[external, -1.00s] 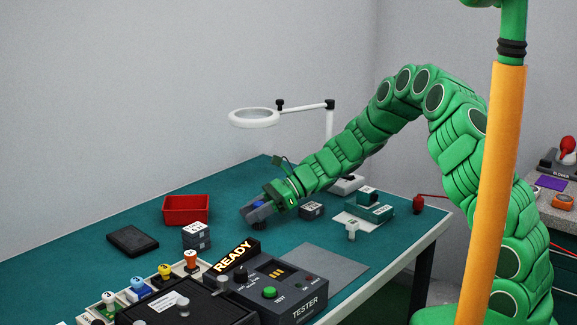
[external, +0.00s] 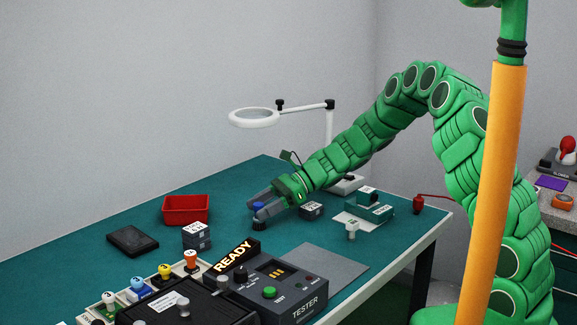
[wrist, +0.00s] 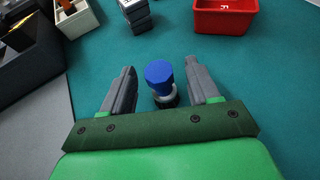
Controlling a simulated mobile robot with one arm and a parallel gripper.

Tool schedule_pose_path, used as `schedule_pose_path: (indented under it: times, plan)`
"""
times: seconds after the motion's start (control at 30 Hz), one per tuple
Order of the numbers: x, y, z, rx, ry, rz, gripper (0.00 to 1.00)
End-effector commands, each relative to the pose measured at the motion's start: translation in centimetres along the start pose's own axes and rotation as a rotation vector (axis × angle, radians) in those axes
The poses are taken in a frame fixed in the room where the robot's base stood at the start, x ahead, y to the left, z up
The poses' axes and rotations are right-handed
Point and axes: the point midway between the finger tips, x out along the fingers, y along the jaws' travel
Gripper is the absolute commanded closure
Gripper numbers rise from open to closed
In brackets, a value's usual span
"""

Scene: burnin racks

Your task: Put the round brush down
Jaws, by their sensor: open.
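The round brush (wrist: 160,74) has a blue top, a pale collar and a dark base. It stands upright on the teal bench top, and in the external view its blue top (external: 258,206) shows at my fingertips. My gripper (wrist: 163,85) is open, with one grey finger on each side of the brush. In the wrist view there is a gap between the brush and each finger. The lower part of the brush is partly hidden in the external view.
A red bin (external: 186,210), a black pad (external: 132,241) and stacked dark boxes (external: 196,236) are to the left. The tester (external: 285,290) stands in front. A small dark box (external: 311,209) and the magnifier lamp (external: 254,117) are near my arm. Bench between brush and bin is clear.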

Motion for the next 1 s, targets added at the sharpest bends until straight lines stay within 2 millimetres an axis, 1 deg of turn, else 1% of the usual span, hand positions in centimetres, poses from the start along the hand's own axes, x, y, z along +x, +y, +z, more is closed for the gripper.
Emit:
schedule_pose_path:
  times: [0.03, 0.3, 0.5, 0.6, 0.7, 1.0]
  plan:
    - [-0.9, -0.1, 0.0, 0.000, 0.000, -0.003, 0.40]
    - [-5.2, -0.1, 0.0, -0.003, 0.003, -0.005, 0.40]
    - [-7.8, -0.1, 0.1, -0.001, 0.001, -0.002, 0.40]
    - [-8.7, -0.1, 0.0, -0.001, 0.000, -0.002, 0.40]
    - [-9.2, 0.0, 0.0, -0.001, 0.001, -0.002, 0.40]
    - [-9.4, 0.0, 0.0, -0.001, 0.001, -0.001, 0.40]
